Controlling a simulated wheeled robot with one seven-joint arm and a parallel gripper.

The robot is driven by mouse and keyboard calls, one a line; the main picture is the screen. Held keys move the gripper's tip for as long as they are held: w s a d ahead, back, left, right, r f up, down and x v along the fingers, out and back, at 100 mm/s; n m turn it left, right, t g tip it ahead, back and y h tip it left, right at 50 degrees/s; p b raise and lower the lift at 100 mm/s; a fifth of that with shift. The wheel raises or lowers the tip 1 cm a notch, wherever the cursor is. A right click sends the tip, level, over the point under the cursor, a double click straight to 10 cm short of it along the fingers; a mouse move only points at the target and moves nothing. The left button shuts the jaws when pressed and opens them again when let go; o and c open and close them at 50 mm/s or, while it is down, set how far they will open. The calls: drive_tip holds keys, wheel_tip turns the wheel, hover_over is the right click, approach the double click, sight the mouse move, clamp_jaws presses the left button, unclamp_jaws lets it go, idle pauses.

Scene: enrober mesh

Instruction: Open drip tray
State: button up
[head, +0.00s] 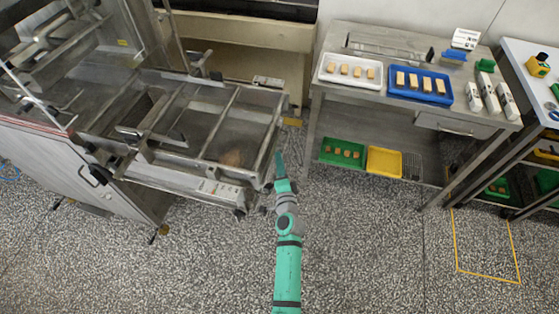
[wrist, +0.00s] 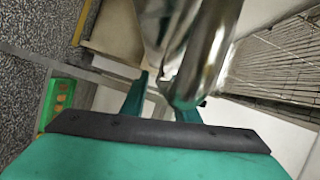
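The enrober is the grey metal machine at the left of the head view; its open framed bed (head: 195,135) has cross bars and a brown smear (head: 232,158) on its floor. I cannot clearly tell the drip tray from the rest of the frame. My gripper (head: 279,163) is at the right end of this frame, close to its edge. In the wrist view, my two green fingers (wrist: 163,103) stand apart. A shiny round metal bar (wrist: 203,50) passes in front of the right finger and partly hides it. I cannot tell whether the fingers touch the bar.
A steel table (head: 330,100) at the right bears a white tray (head: 323,77) and a blue tray (head: 420,101) with several blocks. Green (head: 328,157) and yellow (head: 384,162) trays sit on its lower shelf. The speckled floor (head: 370,240) in front is clear.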

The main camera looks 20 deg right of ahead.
drive_tip(key=shift+w+d, duration=0.15)
drive_tip(key=shift+w, duration=0.5)
clamp_jaws()
